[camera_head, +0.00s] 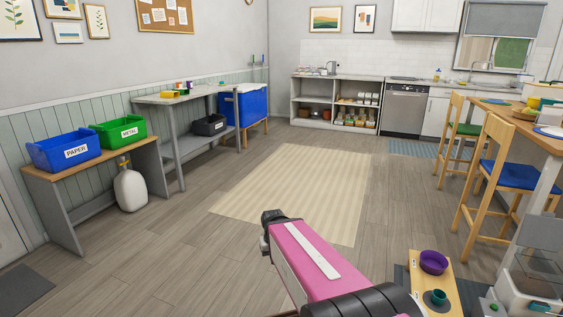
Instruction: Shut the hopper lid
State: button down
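A pet feeder (530,296) with a white body stands at the lower right corner, cut off by the picture's edge. Its see-through hopper (540,264) is above the white body. A dark grey panel (541,233) rises at the top of the hopper and looks like the lid standing raised; its hinge is not clear. My pink arm link crosses the bottom middle, left of the feeder and apart from it. My gripper is not in view.
A wooden stand (449,292) with a purple bowl (433,262) and a teal cup (437,297) is just left of the feeder. A wooden table (535,130) and stools (490,175) stand behind at right. Open floor and a striped rug (295,190) lie ahead.

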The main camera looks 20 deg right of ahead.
aim_at(544, 231)
jog(key=i+j+z, duration=0.2)
jog(key=i, duration=0.15)
jog(key=i+j+z, duration=0.2)
jog(key=i, duration=0.15)
jog(key=i+l+z, duration=0.1)
jog(key=i+z, duration=0.75)
jog(key=i+j+z, duration=0.15)
jog(key=z, duration=0.25)
jog(key=i, duration=0.1)
